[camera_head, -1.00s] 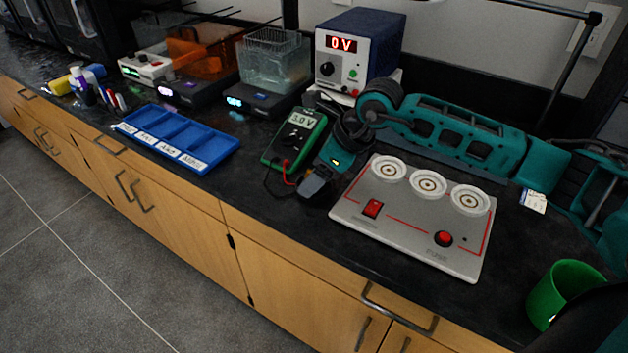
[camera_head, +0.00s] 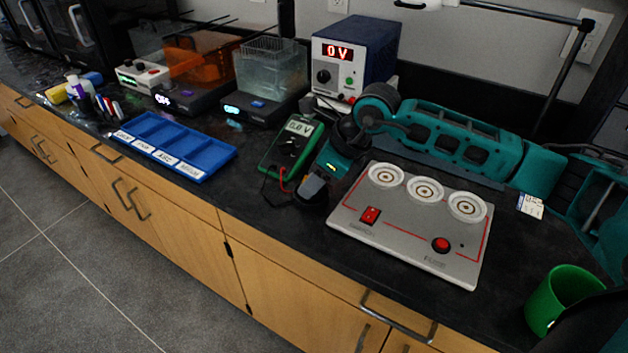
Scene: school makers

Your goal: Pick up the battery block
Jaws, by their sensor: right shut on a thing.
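My right gripper (camera_head: 311,190) reaches in from the right on a teal arm and points down and toward the front of the counter, just right of the green multimeter (camera_head: 292,148). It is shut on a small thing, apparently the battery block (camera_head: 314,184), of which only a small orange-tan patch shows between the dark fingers. The rest of it is hidden by the gripper. The multimeter reads about 0.0 V, and its red and black leads run down toward the gripper. My left gripper is not in view.
A grey panel (camera_head: 400,235) with three round white sockets and red switches lies right of the gripper. A blue compartment tray (camera_head: 213,166) lies left of the multimeter. A power supply (camera_head: 352,60) stands behind. A green cup (camera_head: 545,303) stands near the front right edge.

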